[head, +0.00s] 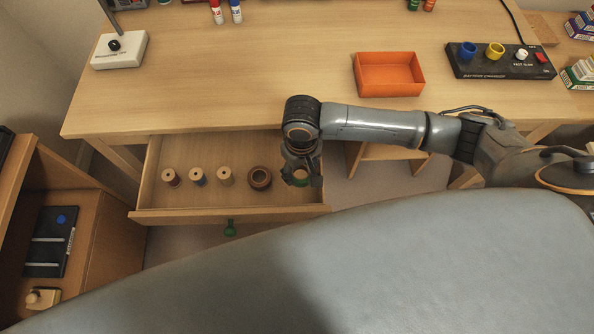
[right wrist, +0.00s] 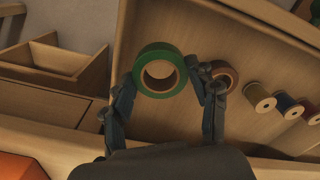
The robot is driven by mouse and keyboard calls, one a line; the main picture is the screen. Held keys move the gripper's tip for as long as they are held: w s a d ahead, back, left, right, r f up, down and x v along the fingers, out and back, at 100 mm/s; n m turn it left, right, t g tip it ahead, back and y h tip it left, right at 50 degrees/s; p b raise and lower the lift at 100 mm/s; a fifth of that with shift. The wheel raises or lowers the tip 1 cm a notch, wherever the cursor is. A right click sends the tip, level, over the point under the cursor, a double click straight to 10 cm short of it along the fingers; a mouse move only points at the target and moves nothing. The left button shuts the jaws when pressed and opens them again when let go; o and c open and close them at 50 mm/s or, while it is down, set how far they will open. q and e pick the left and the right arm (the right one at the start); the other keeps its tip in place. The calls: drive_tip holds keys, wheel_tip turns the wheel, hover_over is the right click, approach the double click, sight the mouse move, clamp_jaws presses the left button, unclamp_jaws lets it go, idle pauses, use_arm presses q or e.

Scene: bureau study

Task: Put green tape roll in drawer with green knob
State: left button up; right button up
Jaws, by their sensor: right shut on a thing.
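The green tape roll (right wrist: 160,70) is in the right wrist view, a green ring with a pale core. My right gripper (right wrist: 163,90) is shut on it, one finger at each side. In the head view my right gripper (head: 299,178) is over the right end of the open drawer (head: 185,215), and the roll is mostly hidden by it. The drawer's green knob (head: 231,228) is on its front. I cannot tell whether the roll touches the drawer floor. My left gripper is not in view.
In the drawer are several thread spools (head: 198,177) and a brown tape roll (head: 260,178). On the desk above stand an orange tray (head: 389,75) and a black control box (head: 500,62). A wooden cabinet (head: 100,225) is at the left.

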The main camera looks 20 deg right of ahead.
sight(297, 173)
drive_tip(key=shift+w+a+f, duration=0.2)
drive_tip(key=shift+w+f, duration=0.4)
drive_tip(key=shift+f, duration=0.1)
drive_tip(key=shift+w+f, duration=0.15)
drive_tip(key=shift+f, duration=0.8)
drive_tip(key=shift+w+f, duration=0.1)
drive_tip(key=shift+f, duration=0.8)
drive_tip(key=shift+f, duration=0.1)
drive_tip(key=o, duration=1.1)
drive_tip(key=shift+o, duration=0.2)
wheel_tip(297, 173, up, 12)
drive_tip(key=shift+p, duration=0.35)
drive_tip(key=shift+s, duration=0.1)
